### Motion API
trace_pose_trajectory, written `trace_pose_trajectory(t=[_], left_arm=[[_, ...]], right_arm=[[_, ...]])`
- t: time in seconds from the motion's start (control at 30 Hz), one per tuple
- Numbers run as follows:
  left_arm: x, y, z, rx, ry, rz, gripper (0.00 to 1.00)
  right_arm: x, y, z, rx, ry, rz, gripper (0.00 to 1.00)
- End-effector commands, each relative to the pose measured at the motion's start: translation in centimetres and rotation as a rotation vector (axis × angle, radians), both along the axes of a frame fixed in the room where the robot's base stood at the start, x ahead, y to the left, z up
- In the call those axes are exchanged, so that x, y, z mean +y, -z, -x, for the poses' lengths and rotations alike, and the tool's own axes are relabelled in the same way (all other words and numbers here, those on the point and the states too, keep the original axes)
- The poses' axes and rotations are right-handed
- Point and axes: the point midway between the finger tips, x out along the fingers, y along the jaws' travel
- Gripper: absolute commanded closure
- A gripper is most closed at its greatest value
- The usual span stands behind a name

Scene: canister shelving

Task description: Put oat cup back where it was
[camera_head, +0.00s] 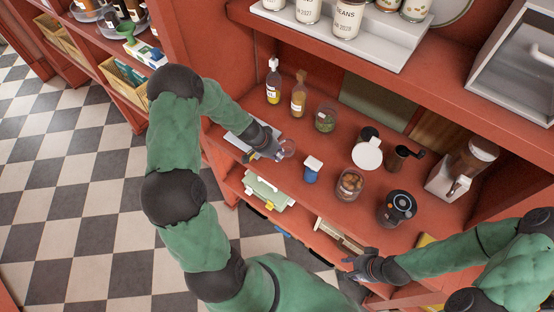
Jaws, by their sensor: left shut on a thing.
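My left gripper (272,154) is over the red middle shelf, near its left end. It is shut on a small clear cup (289,147), which I take to be the oat cup. The cup's contents are too small to make out, and the gripper hides part of it. I cannot tell whether the cup touches the shelf. My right gripper (354,266) is low in front of the shelving, apart from the jars. Its finger opening is too small and dark to judge.
On the red shelf (268,122) stand two bottles (298,98), a green-filled jar (325,119), a blue white-topped container (312,169), a brown-filled jar (349,185), a white round lid (367,155), a black device (397,208) and a grinder (400,158). A white upper tray (386,46) overhangs behind.

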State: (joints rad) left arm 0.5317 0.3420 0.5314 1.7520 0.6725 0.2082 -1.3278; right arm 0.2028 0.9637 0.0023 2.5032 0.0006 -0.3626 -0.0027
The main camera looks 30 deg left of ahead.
Motion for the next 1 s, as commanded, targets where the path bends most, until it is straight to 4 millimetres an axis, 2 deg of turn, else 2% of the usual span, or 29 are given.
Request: trace_pose_trajectory(t=[0.1, 0.23, 0.73, 0.77, 0.8, 0.83, 1.0], left_arm=[[0.0, 1.9, 0.1, 0.003, -0.003, 0.002, 1.00], [0.0, 3.2, 0.0, 0.002, -0.002, 0.001, 1.00], [0.0, 3.8, 0.0, 0.000, 0.000, 0.000, 1.00], [0.0, 3.7, 0.0, 0.001, -0.001, 0.000, 0.74], [0.0, 3.7, 0.0, 0.001, 0.000, 0.001, 0.62], [0.0, 3.7, 0.0, 0.001, -0.001, 0.000, 0.58], [0.0, 3.7, 0.0, 0.001, -0.001, 0.000, 0.58]], right_arm=[[0.0, 0.5, 0.0, 0.000, 0.000, 0.000, 0.60], [0.0, 0.8, 0.0, 0.000, 0.000, 0.000, 0.60], [0.0, 1.4, 0.0, 0.000, 0.000, 0.000, 0.60], [0.0, 1.3, 0.0, 0.001, 0.000, 0.000, 0.60], [0.0, 1.2, 0.0, 0.001, 0.000, 0.000, 0.60], [0.0, 1.2, 0.0, 0.001, 0.000, 0.000, 0.60], [0.0, 1.2, 0.0, 0.000, 0.000, 0.000, 0.60]])
